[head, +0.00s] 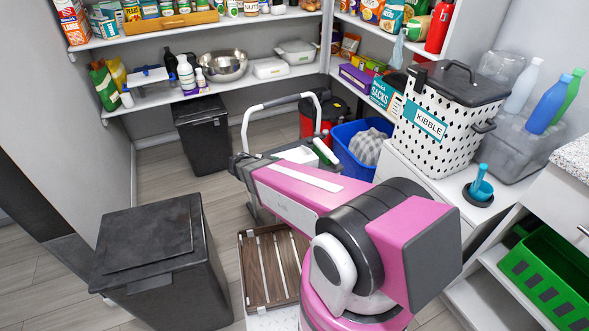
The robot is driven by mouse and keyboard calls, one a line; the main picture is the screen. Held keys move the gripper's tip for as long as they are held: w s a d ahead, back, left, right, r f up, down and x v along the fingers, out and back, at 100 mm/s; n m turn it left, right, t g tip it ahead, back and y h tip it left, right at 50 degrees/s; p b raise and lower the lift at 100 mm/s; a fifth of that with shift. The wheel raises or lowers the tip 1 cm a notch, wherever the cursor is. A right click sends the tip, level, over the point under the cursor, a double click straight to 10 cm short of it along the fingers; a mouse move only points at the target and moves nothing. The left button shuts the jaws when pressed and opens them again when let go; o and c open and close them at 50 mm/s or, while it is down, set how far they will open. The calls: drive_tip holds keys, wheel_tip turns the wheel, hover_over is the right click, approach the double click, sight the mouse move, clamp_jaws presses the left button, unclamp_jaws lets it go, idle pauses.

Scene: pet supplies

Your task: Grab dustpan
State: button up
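I cannot make out a clear dustpan in the head view. A teal scoop-like item (481,184) stands in a dark round dish on the white counter at the right; I cannot tell if it is a dustpan or a brush. My pink arm reaches from the lower right toward the middle of the floor area. Its far end is dark and partly covered by my own arm links. My gripper's fingers do not show.
A black-and-white kibble bin (440,130) stands on the counter (440,186). A green crate (545,280) sits lower right.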

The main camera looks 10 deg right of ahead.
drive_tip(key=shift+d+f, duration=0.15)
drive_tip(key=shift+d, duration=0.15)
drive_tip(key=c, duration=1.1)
